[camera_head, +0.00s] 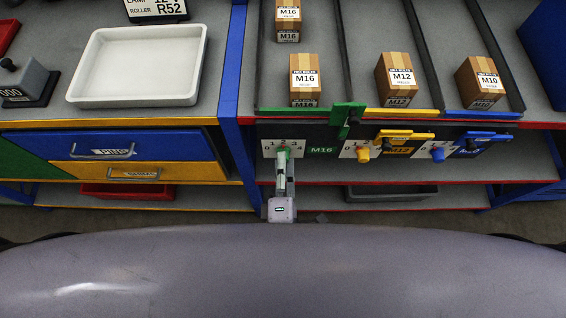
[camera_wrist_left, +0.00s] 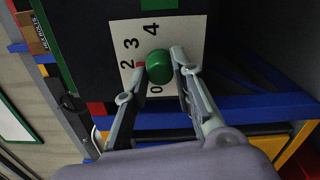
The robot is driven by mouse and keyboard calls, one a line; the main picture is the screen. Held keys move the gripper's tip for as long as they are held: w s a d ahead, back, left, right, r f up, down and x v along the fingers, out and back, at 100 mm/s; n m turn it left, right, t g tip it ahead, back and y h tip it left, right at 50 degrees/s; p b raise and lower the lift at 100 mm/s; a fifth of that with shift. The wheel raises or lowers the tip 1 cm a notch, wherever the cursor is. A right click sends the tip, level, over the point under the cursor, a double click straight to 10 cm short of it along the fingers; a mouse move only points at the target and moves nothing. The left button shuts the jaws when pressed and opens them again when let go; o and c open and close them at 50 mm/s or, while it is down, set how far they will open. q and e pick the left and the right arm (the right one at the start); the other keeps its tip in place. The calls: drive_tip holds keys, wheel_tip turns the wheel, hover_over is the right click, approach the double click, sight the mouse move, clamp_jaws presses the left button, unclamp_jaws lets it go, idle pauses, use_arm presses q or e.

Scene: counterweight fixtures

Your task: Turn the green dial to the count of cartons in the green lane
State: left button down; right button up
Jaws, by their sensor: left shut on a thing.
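The green dial (camera_wrist_left: 159,66) sits on a white plate (camera_wrist_left: 160,28) with the numerals 0, 2, 3 and 4 visible; the 1 is hidden. A small red mark at the dial's edge lies beside the 2. My left gripper (camera_wrist_left: 154,78) is shut on the dial, one finger on each side. In the head view the gripper (camera_head: 283,163) covers most of the dial. The green lane (camera_head: 272,72) shows two M16 cartons, one near (camera_head: 304,78) and one far (camera_head: 289,16) at the picture's top edge. My right gripper is not in view.
A yellow dial (camera_head: 363,155) and a blue dial (camera_head: 438,154) stand to the right. The yellow lane holds an M12 carton (camera_head: 397,78), the blue lane an M10 carton (camera_head: 481,80). A green lever (camera_head: 346,116) projects above the dials. A white tray (camera_head: 138,62) lies left.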

use_arm(q)
drive_tip(key=c, duration=1.3)
unclamp_jaws()
drive_tip(key=shift+c, duration=0.2)
